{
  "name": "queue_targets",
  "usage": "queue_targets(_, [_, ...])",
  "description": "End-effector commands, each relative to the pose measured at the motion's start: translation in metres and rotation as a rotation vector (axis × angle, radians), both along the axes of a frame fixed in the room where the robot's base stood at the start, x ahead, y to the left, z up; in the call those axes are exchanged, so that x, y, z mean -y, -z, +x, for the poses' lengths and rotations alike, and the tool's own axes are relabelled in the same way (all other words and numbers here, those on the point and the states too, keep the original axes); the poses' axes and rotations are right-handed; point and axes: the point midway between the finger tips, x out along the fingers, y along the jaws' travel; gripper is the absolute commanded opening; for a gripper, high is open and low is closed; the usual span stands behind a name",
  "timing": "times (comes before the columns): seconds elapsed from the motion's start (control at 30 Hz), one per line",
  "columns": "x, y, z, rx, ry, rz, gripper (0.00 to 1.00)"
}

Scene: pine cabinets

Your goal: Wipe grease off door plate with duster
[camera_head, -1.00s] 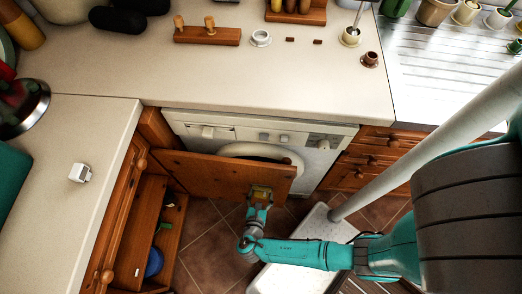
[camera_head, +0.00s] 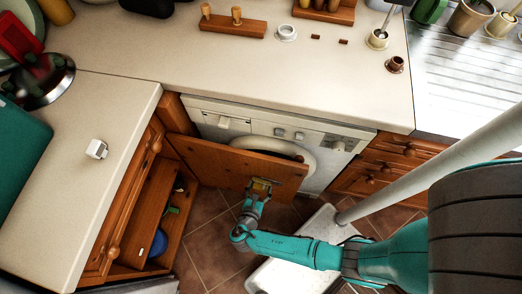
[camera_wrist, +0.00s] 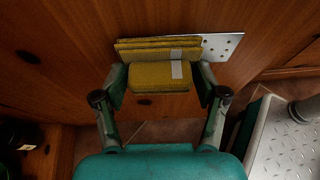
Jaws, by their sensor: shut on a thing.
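The wooden door (camera_head: 235,157) stands open in front of the washing machine. In the wrist view a silver door plate (camera_wrist: 224,46) with several small holes is on the door (camera_wrist: 75,45); its left part is hidden behind the duster. The yellow duster (camera_wrist: 150,79), a layered pad with a pale label, sits between my fingers. Its far layer lies at or very near the plate; I cannot tell whether they touch. My gripper (camera_head: 261,187) is shut on the duster at the door's lower right. It also shows in the wrist view (camera_wrist: 160,80). No grease is distinguishable.
A white washing machine (camera_head: 250,122) stands behind the door. An open wooden cabinet (camera_head: 140,215) with several items is at left. Pale counters (camera_head: 130,55) run behind and left. A metal-topped white platform (camera_wrist: 288,145) is at right. Tiled floor (camera_head: 208,245) lies below.

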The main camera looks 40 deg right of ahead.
Motion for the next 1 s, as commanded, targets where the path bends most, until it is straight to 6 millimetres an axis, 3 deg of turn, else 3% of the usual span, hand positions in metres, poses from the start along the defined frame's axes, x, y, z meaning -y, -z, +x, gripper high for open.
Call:
queue_targets(0.23, [0.003, 0.000, -0.005, -0.001, 0.001, -0.002, 0.02])
queue_targets(0.6, [0.021, 0.000, -0.034, -0.001, 0.001, -0.002, 0.02])
queue_targets(1.0, [0.022, 0.000, -0.035, 0.000, 0.001, 0.000, 0.02])
